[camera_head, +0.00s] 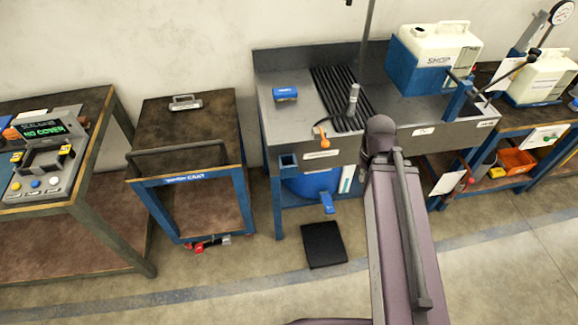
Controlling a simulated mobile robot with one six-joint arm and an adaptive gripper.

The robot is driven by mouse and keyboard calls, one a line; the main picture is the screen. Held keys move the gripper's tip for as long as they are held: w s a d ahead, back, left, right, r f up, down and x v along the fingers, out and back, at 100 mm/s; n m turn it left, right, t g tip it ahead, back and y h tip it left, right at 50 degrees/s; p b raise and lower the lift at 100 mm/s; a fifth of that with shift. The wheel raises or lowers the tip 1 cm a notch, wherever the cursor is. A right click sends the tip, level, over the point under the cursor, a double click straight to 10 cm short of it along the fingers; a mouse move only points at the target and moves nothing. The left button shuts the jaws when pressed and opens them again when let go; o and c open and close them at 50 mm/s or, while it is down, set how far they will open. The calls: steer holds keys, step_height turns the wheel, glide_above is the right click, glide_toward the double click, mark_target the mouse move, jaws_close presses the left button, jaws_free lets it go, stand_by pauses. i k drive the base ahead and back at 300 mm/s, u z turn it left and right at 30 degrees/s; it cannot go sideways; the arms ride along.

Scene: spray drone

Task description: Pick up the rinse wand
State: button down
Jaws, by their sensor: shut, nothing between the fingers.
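A slim grey cylindrical nozzle (353,97) stands upright over the black ribbed rack of the sink bench, below a dark vertical pole or hose. A long dark wand (507,74) slants up to the right near a blue holder (458,99) at the bench's right end. I cannot tell for sure which of the two is the rinse wand. My purple arm reaches up from the bottom, and its dark rounded end is in front of the bench's front edge. My gripper is not visible, and neither piece is seen held.
The grey sink bench (282,122) carries a blue block (285,94) and a white jug (444,42) in a blue holder. A cart (190,182) stands left of it, and a workbench (95,125) further left. A black pedal mat (324,244) lies on the floor.

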mark_target(350, 112)
steer(key=k, duration=0.65)
steer(key=u, duration=0.35)
steer(key=i, duration=1.5)
steer(key=z, duration=0.6)
